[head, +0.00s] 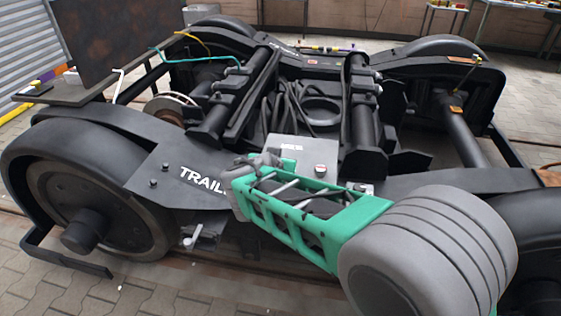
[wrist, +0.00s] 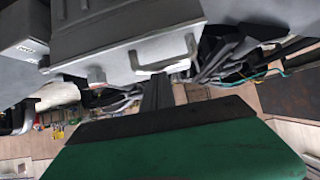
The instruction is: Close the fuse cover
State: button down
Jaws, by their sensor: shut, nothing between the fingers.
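A grey box (head: 302,150) with a white label sits at the middle of the bogie frame. I take it to be the fuse box. In the wrist view a grey panel (wrist: 120,60) with a bent metal handle (wrist: 165,55) fills the upper middle; it looks like the fuse cover. How far it stands open I cannot tell. My gripper (head: 262,160) is at the near left side of the box, partly hiding it. In the wrist view its dark fingers (wrist: 157,92) are together and empty, their tips close to the handle. Whether they touch it is unclear.
The black bogie frame (head: 200,165) with "TRAIL" lettering surrounds the box. A large wheel (head: 95,205) stands at the left. Paved floor (head: 130,290) is clear in front.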

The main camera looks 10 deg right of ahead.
jog(key=s+a+r+p, duration=0.2)
jog(key=s+a+p, duration=0.1)
jog(key=s, duration=0.6)
jog(key=s+d+r+n+g+y+p, duration=0.1)
jog(key=s+d+r+p, duration=0.4)
jog(key=r+p, duration=0.5)
jog(key=s+d+r+n+g+y+p, duration=0.2)
jog(key=s+d+r+g+p, duration=0.3)
jog(key=s+r+p, duration=0.5)
jog(key=r+n+g+p, duration=0.1)
jog(key=p, duration=0.3)
jog(key=shift+d+g, duration=0.25)
jog(key=shift+g, duration=0.05)
jog(key=shift+s, duration=0.1)
